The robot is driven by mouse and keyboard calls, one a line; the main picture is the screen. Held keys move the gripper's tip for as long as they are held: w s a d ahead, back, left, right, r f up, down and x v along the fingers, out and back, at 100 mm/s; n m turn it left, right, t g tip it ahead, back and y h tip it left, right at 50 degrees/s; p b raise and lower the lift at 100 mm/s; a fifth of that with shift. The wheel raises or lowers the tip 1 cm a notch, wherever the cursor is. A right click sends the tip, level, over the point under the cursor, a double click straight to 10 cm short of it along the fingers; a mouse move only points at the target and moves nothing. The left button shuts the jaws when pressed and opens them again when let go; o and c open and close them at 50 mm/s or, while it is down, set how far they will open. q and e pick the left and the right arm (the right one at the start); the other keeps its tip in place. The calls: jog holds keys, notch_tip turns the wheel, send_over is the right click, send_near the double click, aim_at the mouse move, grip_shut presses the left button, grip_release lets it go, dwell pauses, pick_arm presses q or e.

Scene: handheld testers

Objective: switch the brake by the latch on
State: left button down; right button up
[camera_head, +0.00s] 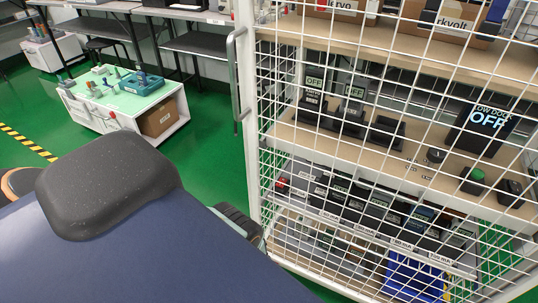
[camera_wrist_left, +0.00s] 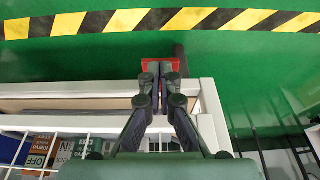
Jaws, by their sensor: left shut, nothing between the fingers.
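A white wire-mesh cage (camera_head: 250,100) stands at the right of the head view. A long grey bar, which looks like a latch or handle (camera_head: 233,80), runs upright along its left post. In the left wrist view, my left gripper (camera_wrist_left: 161,72) is shut and empty, at a corner of the white frame (camera_wrist_left: 212,120). A flat red piece (camera_wrist_left: 145,66) lies behind its fingertips, partly hidden by them. I cannot tell whether they touch it. A dark rod (camera_wrist_left: 180,58) stands just right of the fingertips. I cannot tell which part is the brake or how it is set. My right gripper is not in view.
A low white cart with a green top (camera_head: 125,100) stands at the back left. Yellow-black tape (camera_wrist_left: 185,19) crosses the green floor (camera_wrist_left: 270,70), which is otherwise open there.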

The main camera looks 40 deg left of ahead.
pick_arm(q)
jog(key=shift+s+d+r+p, duration=0.1)
jog(key=shift+s+r+p, duration=0.1)
jog(key=shift+r+p, duration=0.35)
dwell(0.4)
jog(key=s+p+v, duration=0.2)
jog(key=p+v, duration=0.7)
jog(key=v, duration=0.4)
jog(key=shift+s+d+f+p, duration=0.2)
jog(key=shift+s+d+p, duration=0.1)
jog(key=shift+d+p, duration=0.1)
dwell(0.4)
